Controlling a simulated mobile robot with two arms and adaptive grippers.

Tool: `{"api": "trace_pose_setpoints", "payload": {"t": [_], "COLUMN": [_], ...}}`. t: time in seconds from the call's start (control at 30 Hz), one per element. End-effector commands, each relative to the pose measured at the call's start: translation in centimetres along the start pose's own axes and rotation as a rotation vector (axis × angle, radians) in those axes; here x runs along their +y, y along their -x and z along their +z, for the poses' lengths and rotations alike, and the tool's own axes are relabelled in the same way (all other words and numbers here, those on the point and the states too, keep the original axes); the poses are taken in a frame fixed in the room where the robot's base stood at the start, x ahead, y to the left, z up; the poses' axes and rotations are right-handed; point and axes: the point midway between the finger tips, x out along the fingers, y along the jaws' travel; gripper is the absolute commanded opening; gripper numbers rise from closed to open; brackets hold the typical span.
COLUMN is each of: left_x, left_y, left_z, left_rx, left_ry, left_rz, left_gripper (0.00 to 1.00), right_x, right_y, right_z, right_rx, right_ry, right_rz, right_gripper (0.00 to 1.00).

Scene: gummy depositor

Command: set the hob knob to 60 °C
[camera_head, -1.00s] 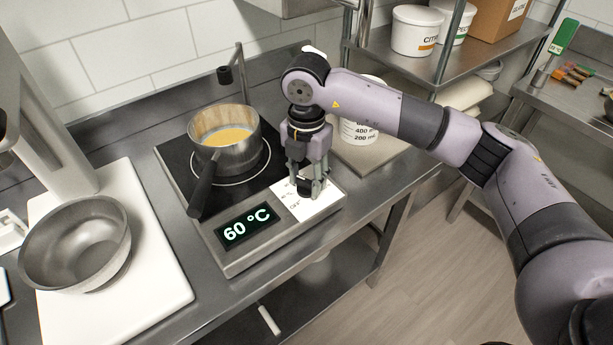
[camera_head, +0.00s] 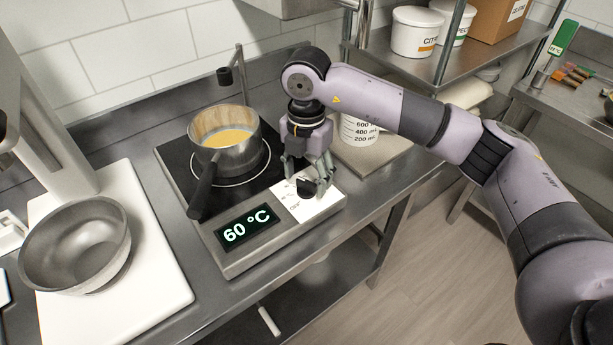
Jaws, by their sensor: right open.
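The hob (camera_head: 262,246) stands on the steel counter, and its display (camera_head: 246,228) reads 60 °C. The black knob (camera_head: 306,188) sits on the white dial plate (camera_head: 309,208) at the right of the hob's front panel. My right gripper (camera_head: 307,188) points down over the knob, its fingers open to either side of it. The fingers hide part of the knob and some of the dial marks. My left gripper is not in view.
A saucepan (camera_head: 238,157) with yellow liquid stands on the hob, its dark handle (camera_head: 203,188) pointing toward the front. A metal bowl (camera_head: 75,245) rests on a white base at left. A measuring jug (camera_head: 360,132) stands behind my right gripper.

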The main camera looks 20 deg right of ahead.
Motion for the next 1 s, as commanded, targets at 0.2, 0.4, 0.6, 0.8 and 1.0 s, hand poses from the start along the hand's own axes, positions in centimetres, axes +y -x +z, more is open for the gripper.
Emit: {"api": "trace_pose_setpoints", "payload": {"t": [0.2, 0.4, 0.6, 0.8, 1.0], "left_x": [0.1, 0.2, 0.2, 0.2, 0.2], "left_y": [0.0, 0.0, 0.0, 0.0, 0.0], "left_z": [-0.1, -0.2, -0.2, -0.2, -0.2], "left_rx": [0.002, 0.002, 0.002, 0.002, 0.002], "left_ry": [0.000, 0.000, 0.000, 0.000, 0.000], "left_rz": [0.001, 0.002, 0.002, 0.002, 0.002], "left_gripper": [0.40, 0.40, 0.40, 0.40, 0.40], "right_x": [0.1, 0.1, 0.0, 0.0, 0.0], "right_y": [4.6, 8.5, 10.6, 10.9, 10.9], "right_z": [0.0, 0.0, 0.0, 0.0, 0.0], "right_rx": [-0.003, -0.003, -0.002, 0.000, -0.001], "right_ry": [0.001, 0.001, 0.000, 0.000, 0.000], "right_rz": [0.005, 0.003, 0.002, 0.000, 0.001], "right_gripper": [0.58, 0.58, 0.58, 0.58, 0.58]}}
